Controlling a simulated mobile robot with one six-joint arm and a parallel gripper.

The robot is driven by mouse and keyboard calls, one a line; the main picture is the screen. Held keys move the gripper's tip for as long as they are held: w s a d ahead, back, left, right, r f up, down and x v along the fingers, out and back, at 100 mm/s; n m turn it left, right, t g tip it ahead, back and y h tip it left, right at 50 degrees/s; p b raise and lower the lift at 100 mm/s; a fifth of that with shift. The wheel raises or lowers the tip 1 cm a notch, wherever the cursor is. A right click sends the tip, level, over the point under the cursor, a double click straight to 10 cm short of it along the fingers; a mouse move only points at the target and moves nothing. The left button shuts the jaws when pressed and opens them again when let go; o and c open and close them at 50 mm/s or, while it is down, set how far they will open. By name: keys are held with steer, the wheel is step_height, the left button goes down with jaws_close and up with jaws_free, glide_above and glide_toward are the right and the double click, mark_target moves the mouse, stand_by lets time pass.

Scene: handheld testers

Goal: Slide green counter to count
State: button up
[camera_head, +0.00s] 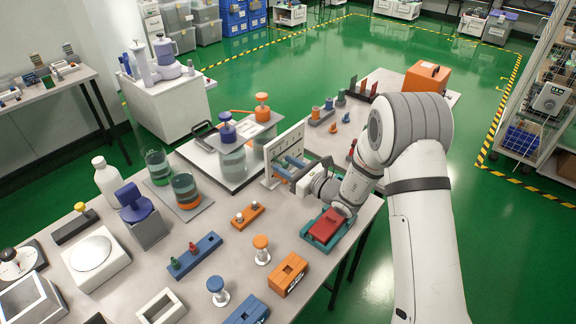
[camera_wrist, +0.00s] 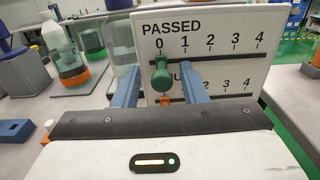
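A white upright counter board (camera_wrist: 230,40) marked PASSED stands in front of my gripper, with a row numbered 0 to 4. The green counter (camera_wrist: 161,78) hangs on the upper rail below the 0. My gripper (camera_wrist: 158,85) is open, its blue fingers on either side of the green counter; I cannot tell whether either touches it. In the head view my gripper (camera_head: 279,168) is at the board's face. A second row is partly hidden behind the fingers, with an orange counter (camera_wrist: 168,100) low between them.
Glass jars (camera_head: 186,187) with coloured bands and a white bottle (camera_head: 107,182) stand left of the board. A red and teal block (camera_head: 326,227) lies under my wrist. Several small testers, including an orange block (camera_head: 287,274), fill the front of the table.

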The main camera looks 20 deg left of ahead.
steer(key=shift+a, duration=0.3)
jaws_close()
stand_by(0.4)
steer(key=shift+w+f, duration=0.1)
